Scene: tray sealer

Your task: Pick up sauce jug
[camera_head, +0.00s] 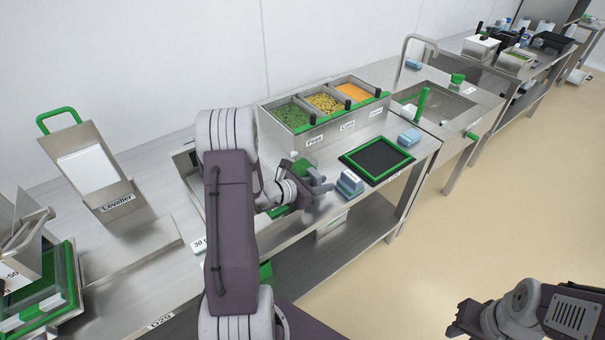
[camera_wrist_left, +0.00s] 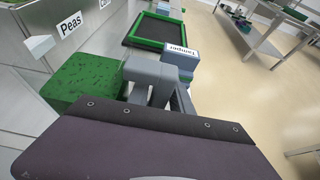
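I cannot make out anything that is clearly the sauce jug. My left gripper (camera_head: 318,186) is over the steel bench in front of the food bins. A green, dark-speckled block-like thing (camera_wrist_left: 85,82) is close beside its grey fingers (camera_wrist_left: 155,82) in the left wrist view. In the head view this green thing (camera_head: 303,168) is partly hidden by the gripper and wrist. I cannot tell whether the fingers touch it or how far they are parted. My right gripper (camera_head: 462,318) is low at the right, over the floor, its jaws unclear.
A blue-grey tamper (camera_head: 349,184) stands just right of the left gripper, near a green-rimmed black mat (camera_head: 376,160). Labelled bins (camera_head: 316,140) stand behind. A leveller (camera_head: 92,170) stands at left. A sink (camera_head: 440,100) is at the back right; open floor lies in front.

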